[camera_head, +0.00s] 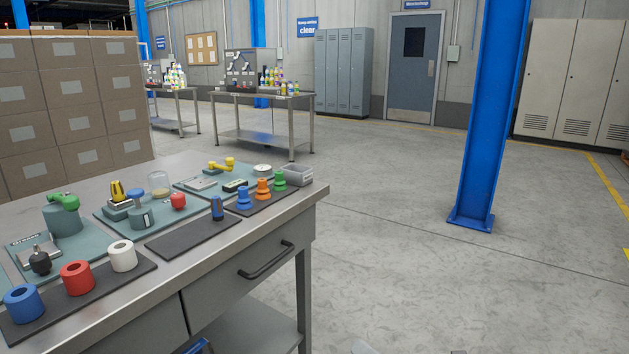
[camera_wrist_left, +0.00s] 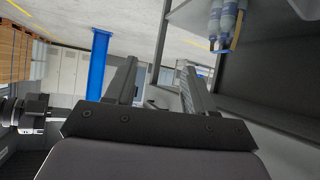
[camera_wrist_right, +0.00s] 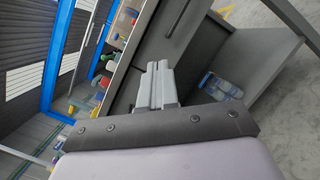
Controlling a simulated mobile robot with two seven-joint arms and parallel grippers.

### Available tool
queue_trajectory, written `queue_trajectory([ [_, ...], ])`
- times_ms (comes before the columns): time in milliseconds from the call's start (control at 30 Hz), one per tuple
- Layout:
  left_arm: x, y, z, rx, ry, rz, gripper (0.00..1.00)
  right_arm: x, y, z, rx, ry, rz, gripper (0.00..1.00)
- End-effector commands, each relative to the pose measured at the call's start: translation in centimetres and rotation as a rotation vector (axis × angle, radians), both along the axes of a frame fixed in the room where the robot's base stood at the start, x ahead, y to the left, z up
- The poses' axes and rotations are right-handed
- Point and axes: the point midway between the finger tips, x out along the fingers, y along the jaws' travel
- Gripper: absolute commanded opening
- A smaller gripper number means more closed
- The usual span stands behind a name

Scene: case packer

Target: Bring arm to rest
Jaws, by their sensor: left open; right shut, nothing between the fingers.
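My left gripper (camera_wrist_left: 157,70) shows in the left wrist view with its two fingers spread apart and nothing between them. My right gripper (camera_wrist_right: 155,68) shows in the right wrist view with its fingers together and empty, in front of the workbench's drawer side. In the head view only small grey pieces show at the bottom edge, right of the bench, and the arms are mostly out of frame. The steel workbench (camera_head: 318,196) fills the left of the head view. Both grippers appear apart from the bench and the parts on it.
Blue, red and white rings, orange and green stacked parts and fixtures stand on the bench. Its drawer handle (camera_head: 266,262) juts out. Bottles (camera_wrist_right: 222,87) stand on the lower shelf. A blue column (camera_head: 488,120) stands right; the floor between is clear. Stacked cartons (camera_head: 75,100) stand left.

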Motion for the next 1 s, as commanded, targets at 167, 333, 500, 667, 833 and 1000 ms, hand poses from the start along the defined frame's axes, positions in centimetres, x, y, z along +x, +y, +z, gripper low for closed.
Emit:
queue_trajectory([
  [167, -0.6, 0.8, 3.8, 0.016, 0.021, 0.011, 0.54, -3.2, -3.3, 0.8, 0.493, 0.452, -0.181, 0.0],
  [333, -1.2, 1.4, 6.7, 0.025, 0.033, 0.025, 0.54, -7.7, -6.9, -0.8, 0.986, 0.857, -0.399, 0.0],
  [500, -1.5, 1.6, 9.3, 0.023, 0.036, 0.037, 0.54, -13.8, -9.7, -2.6, 1.445, 1.171, -0.638, 0.0],
  [667, -1.6, 2.2, 10.6, 0.031, 0.034, 0.046, 0.54, -18.3, -11.0, -3.6, 1.736, 1.327, -0.805, 0.0],
  [833, -1.8, 2.5, 10.4, 0.038, 0.044, 0.05, 0.54, -20.1, -11.5, -4.2, 1.854, 1.379, -0.873, 0.0],
  [1000, -1.9, 2.5, 10.2, 0.038, 0.045, 0.049, 0.54, -20.1, -11.5, -4.4, 1.86, 1.381, -0.875, 0.0],
])
